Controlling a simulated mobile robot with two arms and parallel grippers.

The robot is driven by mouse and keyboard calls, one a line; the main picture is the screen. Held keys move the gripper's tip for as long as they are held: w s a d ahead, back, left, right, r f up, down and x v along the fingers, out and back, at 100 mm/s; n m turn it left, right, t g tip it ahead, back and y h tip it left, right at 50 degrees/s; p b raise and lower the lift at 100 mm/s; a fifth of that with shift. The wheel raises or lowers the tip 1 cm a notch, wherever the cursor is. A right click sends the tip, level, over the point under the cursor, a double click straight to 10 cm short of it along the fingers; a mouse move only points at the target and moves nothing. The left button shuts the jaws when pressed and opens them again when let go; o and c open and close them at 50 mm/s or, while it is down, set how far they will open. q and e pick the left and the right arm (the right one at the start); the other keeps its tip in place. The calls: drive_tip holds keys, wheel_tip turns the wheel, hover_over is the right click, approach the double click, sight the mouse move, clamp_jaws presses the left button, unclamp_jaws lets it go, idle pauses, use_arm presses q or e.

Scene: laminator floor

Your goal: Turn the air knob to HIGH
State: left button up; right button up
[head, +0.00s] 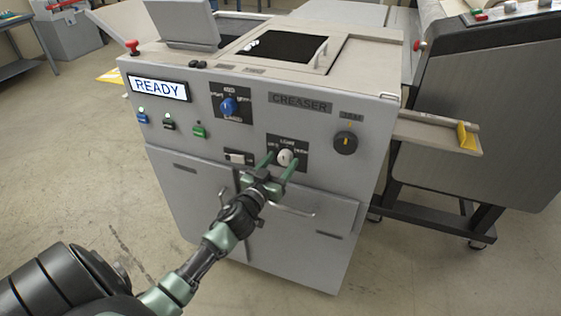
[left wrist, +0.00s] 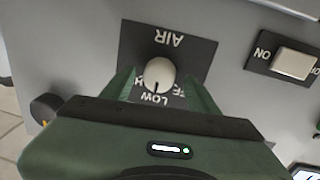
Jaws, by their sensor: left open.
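The air knob (head: 286,157) is a small round white knob on a black label plate (head: 301,168) low on the front of the grey creaser. In the left wrist view the knob (left wrist: 159,73) sits between AIR and LOW on its plate (left wrist: 195,55). Its dark pointer mark is toward LOW. Other lettering beside LOW is partly hidden by the fingers. My left gripper (head: 281,162) is open, its green fingers on either side of the knob. The fingers also show in the left wrist view (left wrist: 161,90), with visible gaps beside the knob. My right gripper is out of view.
A white rocker switch (head: 237,158) marked ON is left of the air knob. A blue knob (head: 228,106) is above left, a black knob (head: 346,143) to the right. A display (head: 158,88) reads READY. Door handles (head: 296,211) stick out below.

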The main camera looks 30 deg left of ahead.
use_arm(q)
drive_tip(key=shift+w, duration=0.1)
drive_tip(key=shift+c, duration=0.3)
clamp_jaws()
drive_tip(key=shift+m, duration=0.4)
drive_tip(key=shift+r+m+p, duration=0.1)
drive_tip(key=shift+m+p, duration=0.6)
drive_tip(key=shift+m, duration=0.2)
drive_tip(key=m+p, duration=0.1)
drive_tip(key=m, duration=0.1)
drive_tip(key=shift+d+m+g, duration=0.1)
drive_tip(key=shift+m+g, duration=0.2)
drive_tip(key=m+p, duration=0.1)
drive_tip(key=m, duration=0.2)
drive_tip(key=shift+d+m, duration=0.1)
drive_tip(key=shift+m, duration=1.4)
drive_tip(key=shift+g+y, duration=0.3)
